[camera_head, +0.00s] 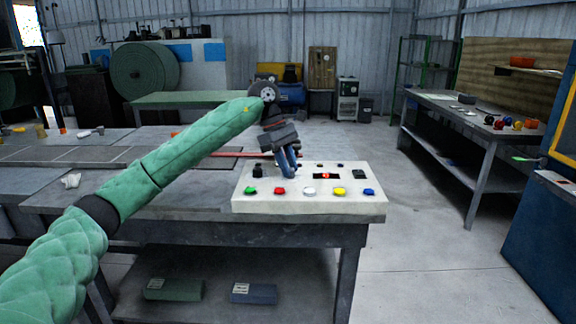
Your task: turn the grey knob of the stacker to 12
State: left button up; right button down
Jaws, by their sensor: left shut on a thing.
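A white control panel (310,207) lies on the near workbench. My left arm comes in from the left, and my left gripper (289,174) points down at the back left part of the panel. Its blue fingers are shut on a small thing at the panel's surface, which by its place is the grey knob. The fingers hide the knob, so its pointer and any numbers around it cannot be read. A small dark display with red marks (326,175) sits just right of the fingers. My right gripper is not in view.
Along the panel's front edge are green (250,190), red (280,190), white (309,191), yellow (338,191) and blue (369,192) buttons. Open floor lies right of the bench, before a side table (460,112).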

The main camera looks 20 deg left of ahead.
pick_arm(q)
jog(key=o, duration=1)
jog(key=shift+v, duration=3.85)
